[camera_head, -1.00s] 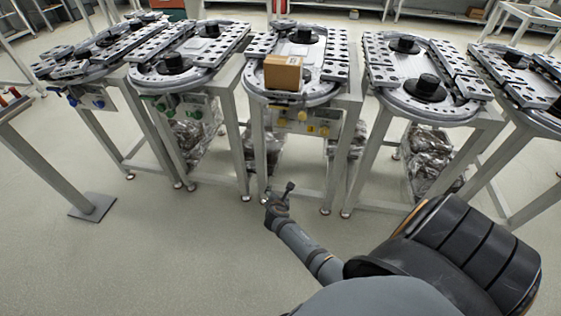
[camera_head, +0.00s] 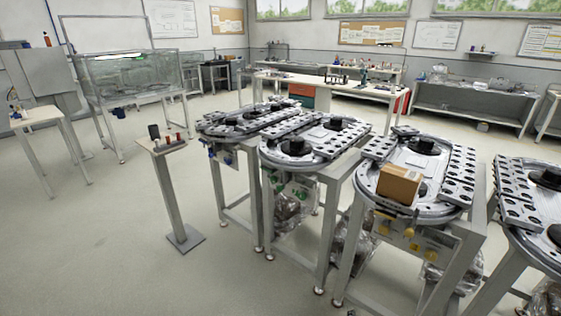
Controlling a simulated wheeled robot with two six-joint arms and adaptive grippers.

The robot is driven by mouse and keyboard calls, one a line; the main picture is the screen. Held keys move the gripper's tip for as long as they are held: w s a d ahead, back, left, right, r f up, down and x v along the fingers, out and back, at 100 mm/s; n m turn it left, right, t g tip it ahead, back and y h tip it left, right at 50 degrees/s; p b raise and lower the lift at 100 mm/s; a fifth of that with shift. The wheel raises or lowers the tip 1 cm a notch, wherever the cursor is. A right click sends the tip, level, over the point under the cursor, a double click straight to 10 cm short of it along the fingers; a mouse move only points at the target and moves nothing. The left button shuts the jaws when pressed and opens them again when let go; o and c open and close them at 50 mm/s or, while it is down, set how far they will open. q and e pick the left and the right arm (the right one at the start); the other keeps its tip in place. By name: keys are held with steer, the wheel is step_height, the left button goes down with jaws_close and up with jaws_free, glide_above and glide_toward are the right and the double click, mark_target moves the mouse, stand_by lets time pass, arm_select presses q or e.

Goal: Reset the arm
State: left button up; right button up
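Neither of my arms nor grippers shows in the head view now, so I cannot tell how they are posed. A brown cardboard box (camera_head: 400,185) sits on the front part of a ring track (camera_head: 368,180) at the right of centre. The box rests on the track's near end, beside the dark round hub.
More ring tracks stand on metal frames, one at the centre (camera_head: 268,157) and one cut off at the right edge (camera_head: 548,262). A small post stand (camera_head: 172,190) is left of centre. Open floor (camera_head: 90,245) lies at the front left. Benches line the back wall.

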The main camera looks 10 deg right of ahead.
arm_select(q)
steer(key=s+a+f+p, duration=0.2)
steer(key=s+f, duration=0.7)
steer(key=f, duration=0.2)
steer(key=s+a+f+p, duration=0.2)
steer(key=s+f+p, duration=0.1)
steer(key=s+f, duration=0.5)
step_height(320, 180, down, 3)
steer(key=shift+s+a+r+y, duration=0.1)
steer(key=shift+s+a+y, duration=0.25)
steer(key=shift+s+y, duration=0.05)
arm_select(e)
steer(key=s+a+f+m+g+y, duration=0.1)
steer(key=s+f+m, duration=0.4)
steer(key=s, duration=0.7)
steer(key=s+a+f+m+g+y, duration=0.2)
steer(key=s+f+m, duration=0.3)
steer(key=s, duration=0.8)
steer(key=s+a+f+m+g+y, duration=0.1)
steer(key=s+a+f+m+g, duration=0.1)
steer(key=s+f+m, duration=0.3)
steer(key=s+m+g, duration=0.1)
steer(key=s+m, duration=0.3)
steer(key=s, duration=0.4)
steer(key=shift+s+a+f, duration=0.15)
steer(key=shift+a+f, duration=0.05)
